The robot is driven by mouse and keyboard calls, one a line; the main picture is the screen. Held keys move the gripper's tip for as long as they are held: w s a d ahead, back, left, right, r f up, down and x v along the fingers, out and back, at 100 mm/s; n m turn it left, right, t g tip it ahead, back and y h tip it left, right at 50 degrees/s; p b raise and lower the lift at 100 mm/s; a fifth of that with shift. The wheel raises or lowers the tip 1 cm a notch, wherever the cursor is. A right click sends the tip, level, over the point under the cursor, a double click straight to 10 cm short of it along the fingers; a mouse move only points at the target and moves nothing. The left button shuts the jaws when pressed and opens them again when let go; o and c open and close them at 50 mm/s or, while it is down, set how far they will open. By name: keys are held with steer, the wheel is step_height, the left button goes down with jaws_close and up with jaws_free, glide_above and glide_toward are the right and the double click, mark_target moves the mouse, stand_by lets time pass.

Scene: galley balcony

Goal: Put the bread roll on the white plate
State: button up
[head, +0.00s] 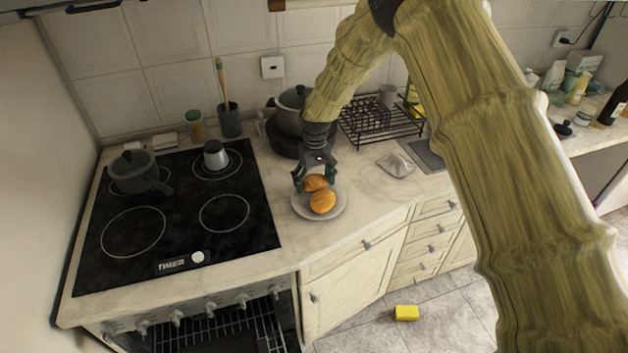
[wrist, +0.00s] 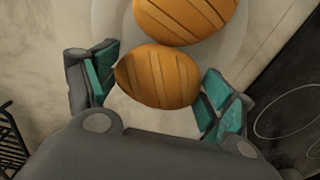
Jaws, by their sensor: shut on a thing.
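Two orange-brown scored bread rolls are at the white plate (head: 299,207) on the counter to the right of the stove. One bread roll (head: 323,202) lies on the plate's front part; it also shows at the top of the wrist view (wrist: 187,17). My gripper (head: 315,179) is shut on the other bread roll (wrist: 158,77), with a teal-padded finger at each end of it. The held roll is over the plate's back part, close against the first roll. I cannot tell whether its underside touches the plate.
The black stove (head: 185,215) with a small pot (head: 134,171) and moka pot (head: 215,154) is on the left. A large grey pot (head: 291,110) and a dish rack (head: 380,122) stand behind. A yellow sponge (head: 406,313) lies on the floor. Counter right of the plate is clear.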

steer(key=shift+f, duration=0.35)
steer(key=o, duration=0.9)
steer(key=shift+o, duration=0.2)
steer(key=shift+r, duration=0.1)
steer(key=shift+r+p, duration=0.75)
steer(key=shift+r, duration=0.65)
steer(key=shift+r+p, duration=1.05)
steer(key=shift+r, duration=0.95)
steer(key=shift+s, duration=0.1)
